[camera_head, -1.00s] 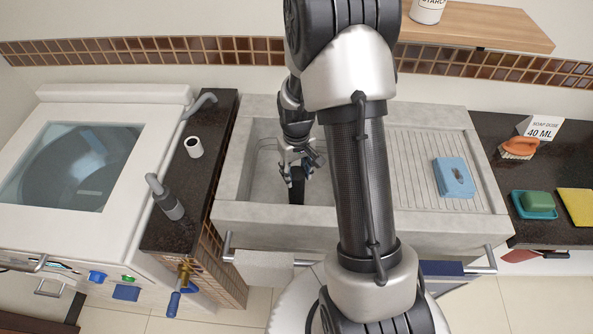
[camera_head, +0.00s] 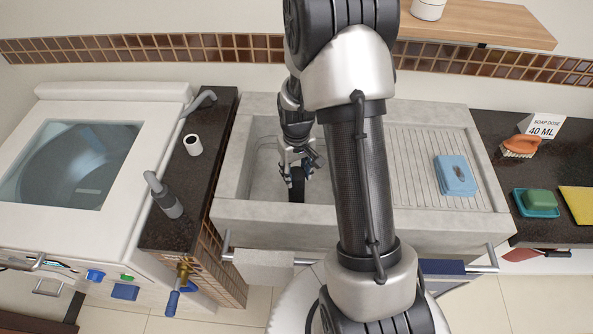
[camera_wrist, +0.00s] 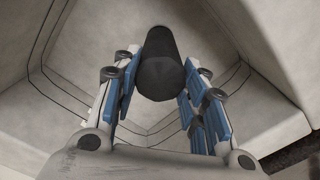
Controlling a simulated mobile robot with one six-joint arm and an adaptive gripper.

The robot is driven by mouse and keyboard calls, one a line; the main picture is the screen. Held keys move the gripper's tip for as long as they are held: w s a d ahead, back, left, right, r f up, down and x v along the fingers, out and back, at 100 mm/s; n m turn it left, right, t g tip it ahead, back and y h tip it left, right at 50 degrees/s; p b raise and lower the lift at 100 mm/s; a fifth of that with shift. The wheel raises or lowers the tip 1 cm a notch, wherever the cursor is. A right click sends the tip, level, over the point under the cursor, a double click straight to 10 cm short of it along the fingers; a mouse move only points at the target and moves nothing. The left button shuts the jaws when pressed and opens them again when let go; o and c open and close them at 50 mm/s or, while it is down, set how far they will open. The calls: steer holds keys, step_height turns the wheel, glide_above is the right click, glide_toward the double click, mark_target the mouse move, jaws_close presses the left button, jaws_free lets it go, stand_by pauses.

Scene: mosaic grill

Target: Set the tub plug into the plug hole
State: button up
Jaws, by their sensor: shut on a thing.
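The tub plug, a black cylinder, stands between the blue-padded fingers of my gripper (camera_wrist: 158,92) in the wrist view (camera_wrist: 160,72). In the head view the dark plug (camera_head: 297,188) shows under my gripper (camera_head: 296,172), low inside the left basin of the grey stone sink (camera_head: 262,212). My gripper is shut on the plug. The plug hole is not visible in either view; the plug, gripper and basin front wall may hide it. I cannot tell whether the plug touches the basin floor.
The basin walls stand close around my gripper. A green soap (camera_head: 540,199) and a brush (camera_head: 521,147) are on the dark right counter.

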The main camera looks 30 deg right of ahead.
steer(key=shift+f+b, duration=0.35)
steer(key=shift+f, duration=0.2)
steer(key=o, duration=1.3)
step_height(320, 180, up, 12)
steer(key=shift+r, duration=0.1)
steer(key=s+a+r+t, duration=0.1)
steer(key=s+a+r, duration=0.3)
steer(key=r, duration=0.3)
steer(key=s+a+r+t, duration=0.1)
steer(key=s+a+r, duration=0.35)
steer(key=r, duration=0.25)
steer(key=s+a+r+t, duration=0.1)
steer(key=s+a, duration=0.1)
steer(key=s, duration=0.3)
steer(key=s+a+r+t, duration=0.1)
steer(key=s+a, duration=0.1)
steer(key=s, duration=0.4)
steer(key=shift+r+n+t, duration=0.3)
steer(key=shift+r+n, duration=0.1)
